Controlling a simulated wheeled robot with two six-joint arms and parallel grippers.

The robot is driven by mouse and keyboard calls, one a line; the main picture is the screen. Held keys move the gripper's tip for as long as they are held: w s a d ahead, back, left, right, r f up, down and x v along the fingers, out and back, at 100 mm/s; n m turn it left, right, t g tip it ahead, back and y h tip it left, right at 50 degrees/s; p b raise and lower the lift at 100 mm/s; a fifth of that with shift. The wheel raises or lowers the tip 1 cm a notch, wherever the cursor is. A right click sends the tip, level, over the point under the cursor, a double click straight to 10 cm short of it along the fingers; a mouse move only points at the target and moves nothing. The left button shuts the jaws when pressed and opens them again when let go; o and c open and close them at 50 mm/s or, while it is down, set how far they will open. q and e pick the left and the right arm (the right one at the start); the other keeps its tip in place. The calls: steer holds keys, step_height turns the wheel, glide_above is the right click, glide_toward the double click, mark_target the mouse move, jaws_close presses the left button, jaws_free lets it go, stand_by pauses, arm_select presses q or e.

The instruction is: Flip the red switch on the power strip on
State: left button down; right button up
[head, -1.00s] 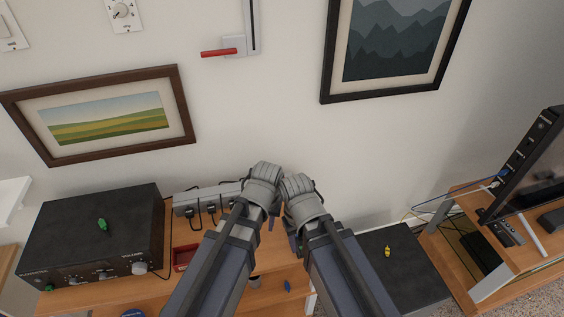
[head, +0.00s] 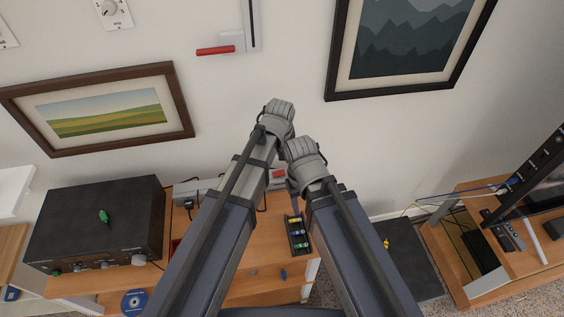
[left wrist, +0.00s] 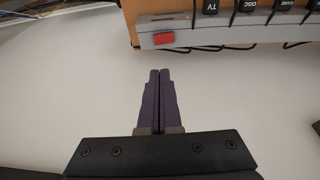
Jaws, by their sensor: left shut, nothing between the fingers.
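The grey power strip (head: 188,185) lies at the back of the wooden cabinet against the wall, mostly hidden behind my arms in the head view. Its red switch (head: 279,174) shows beside my right wrist. In the left wrist view the strip (left wrist: 207,38) runs along the top, with the red switch (left wrist: 163,39) near its left end. My left gripper (left wrist: 160,72) is shut and empty, its tips in line with the switch in the picture and apart from it. My right gripper (head: 293,188) is mostly hidden below its wrist, so its jaws are unclear.
Black plugs labelled TV and DISC (left wrist: 247,6) sit in the strip. A black amplifier (head: 95,215) stands left on the cabinet (head: 235,268). A small dark tray (head: 298,235) with colored items lies near the right arm. Framed pictures hang on the wall.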

arm_select(q)
steer(key=b, duration=1.2)
glide_toward(283, 172)
steer(key=x, duration=0.5)
steer(key=shift+w+a+f, duration=0.15)
steer(key=shift+w+a, duration=0.1)
steer(key=shift+w, duration=0.1)
steer(key=shift+d+f+b, duration=0.15)
steer(key=shift+f+b, duration=0.5)
steer(key=shift+b, duration=0.05)
arm_select(e)
step_height(283, 172, down, 14)
steer(key=shift+r, duration=0.2)
arm_select(q)
steer(key=shift+w+d+f, duration=0.1)
steer(key=shift+d+f, duration=0.1)
steer(key=shift+f, duration=0.05)
arm_select(e)
steer(key=shift+f, duration=0.25)
arm_select(q)
steer(key=shift+y, duration=0.4)
steer(key=shift+a, duration=0.15)
steer(key=shift+s+a+r, duration=0.2)
steer(key=shift+a, duration=0.5)
arm_select(e)
steer(key=shift+r, duration=0.25)
